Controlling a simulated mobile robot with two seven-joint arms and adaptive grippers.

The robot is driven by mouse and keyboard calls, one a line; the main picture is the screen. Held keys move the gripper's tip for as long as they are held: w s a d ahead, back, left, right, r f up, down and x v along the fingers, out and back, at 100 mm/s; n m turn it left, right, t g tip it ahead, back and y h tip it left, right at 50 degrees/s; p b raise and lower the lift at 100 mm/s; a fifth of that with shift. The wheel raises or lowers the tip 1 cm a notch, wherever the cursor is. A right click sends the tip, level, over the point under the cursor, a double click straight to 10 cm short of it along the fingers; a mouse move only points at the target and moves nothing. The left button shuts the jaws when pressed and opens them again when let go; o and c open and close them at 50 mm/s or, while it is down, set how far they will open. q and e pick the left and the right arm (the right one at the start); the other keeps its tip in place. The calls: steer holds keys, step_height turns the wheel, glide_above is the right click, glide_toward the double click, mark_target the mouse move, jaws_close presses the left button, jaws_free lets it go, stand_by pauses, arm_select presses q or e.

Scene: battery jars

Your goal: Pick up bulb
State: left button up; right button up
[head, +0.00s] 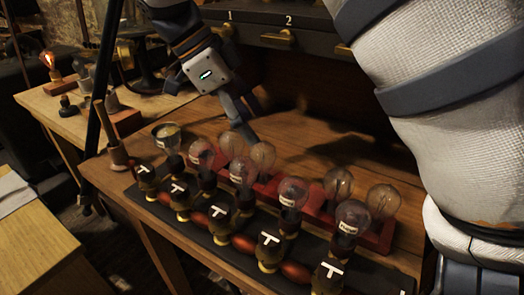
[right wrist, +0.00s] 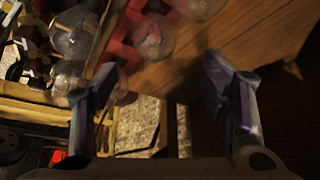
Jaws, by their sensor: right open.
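Several clear glass bulbs stand on the bench in the head view. Some sit in a red rack (head: 375,240) at the back, such as one bulb (head: 263,155) at its left part and another bulb (head: 383,201) at its right end. Others with small labels, such as one bulb (head: 292,193), stand in front along a black board. In the right wrist view, a bulb (right wrist: 153,38) and the red rack (right wrist: 118,45) lie beyond my open fingers (right wrist: 158,70).
The black board (head: 190,228) carries several dark jars with white T marks along the front edge. A drawer cabinet (head: 285,38) stands behind. Bare wood (head: 320,130) lies behind the red rack.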

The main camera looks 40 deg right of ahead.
mark_target(265, 143)
steer(key=x, duration=0.9)
steer(key=shift+s+a+r+p, duration=0.1)
steer(key=shift+s+a+p, duration=0.15)
steer(key=shift+s+p, duration=0.05)
steer(key=c, duration=1.1)
